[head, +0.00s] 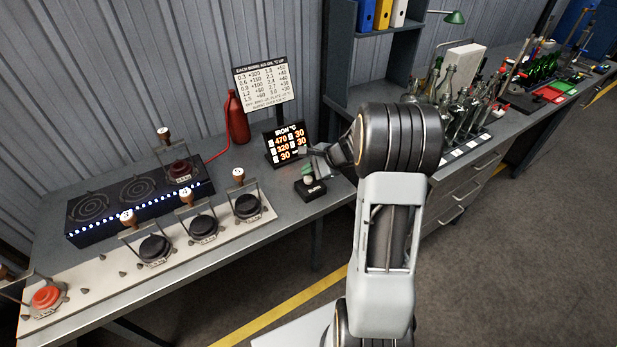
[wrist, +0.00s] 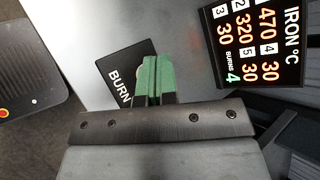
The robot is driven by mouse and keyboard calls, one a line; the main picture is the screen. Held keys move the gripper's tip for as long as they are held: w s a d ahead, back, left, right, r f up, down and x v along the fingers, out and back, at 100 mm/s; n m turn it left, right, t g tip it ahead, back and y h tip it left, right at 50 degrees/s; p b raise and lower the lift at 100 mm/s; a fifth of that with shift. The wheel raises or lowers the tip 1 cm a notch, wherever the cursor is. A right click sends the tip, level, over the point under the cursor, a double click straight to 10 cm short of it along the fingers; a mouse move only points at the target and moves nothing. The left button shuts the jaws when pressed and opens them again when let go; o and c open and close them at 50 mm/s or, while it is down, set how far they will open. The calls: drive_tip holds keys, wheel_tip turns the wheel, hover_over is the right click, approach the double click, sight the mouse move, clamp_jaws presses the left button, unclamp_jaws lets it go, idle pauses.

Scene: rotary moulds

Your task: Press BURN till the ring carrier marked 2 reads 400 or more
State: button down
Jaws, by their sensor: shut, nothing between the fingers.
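The BURN button box (head: 311,190) is a small black block with a pale round cap near the bench's front edge. In the wrist view the box (wrist: 118,72) lies under my fingers. My gripper (wrist: 154,75) has green fingertips, shut together and empty, over the cap and hiding most of it. In the head view my gripper (head: 308,169) is just above the cap; whether it touches I cannot tell. The IRON °C display (wrist: 258,42) reads 320 for 2, 470 for 1, and BURNS 4. A ring carrier with a dark red iron (head: 180,169) stands on the hot plate; its number is not legible.
The hot plate (head: 86,230) has blue lights along its front. Several other carriers stand on the pale strip (head: 118,300), one with a glowing red iron (head: 46,297). A red bottle (head: 237,118) and a chart sign (head: 264,82) stand behind. Glass bottles (head: 440,85) are at right.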

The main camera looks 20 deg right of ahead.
sight(309, 180)
drive_tip(key=shift+r, duration=0.1)
drive_tip(key=shift+r+p, duration=1.85)
drive_tip(key=shift+r, duration=0.6)
drive_tip(key=shift+f, duration=0.1)
drive_tip(key=shift+s+f+n, duration=0.15)
drive_tip(key=shift+n, duration=0.15)
drive_tip(key=s, duration=0.1)
drive_tip(key=s+f+n+g, duration=0.2)
drive_tip(key=shift+s+a+h, duration=0.2)
drive_tip(key=shift+s+h, duration=0.1)
drive_tip(key=shift+s, duration=0.1)
drive_tip(key=s+a+r+n+h, duration=0.3)
drive_tip(key=s+a+r+n, duration=0.2)
drive_tip(key=s+r+n, duration=0.1)
drive_tip(key=s+a+r+n+h, duration=0.3)
drive_tip(key=s+a+r+n, duration=0.2)
drive_tip(key=s+n, duration=0.3)
drive_tip(key=s+r, duration=0.1)
drive_tip(key=s, duration=0.2)
drive_tip(key=shift+s+n, duration=0.2)
drive_tip(key=shift+n, duration=0.2)
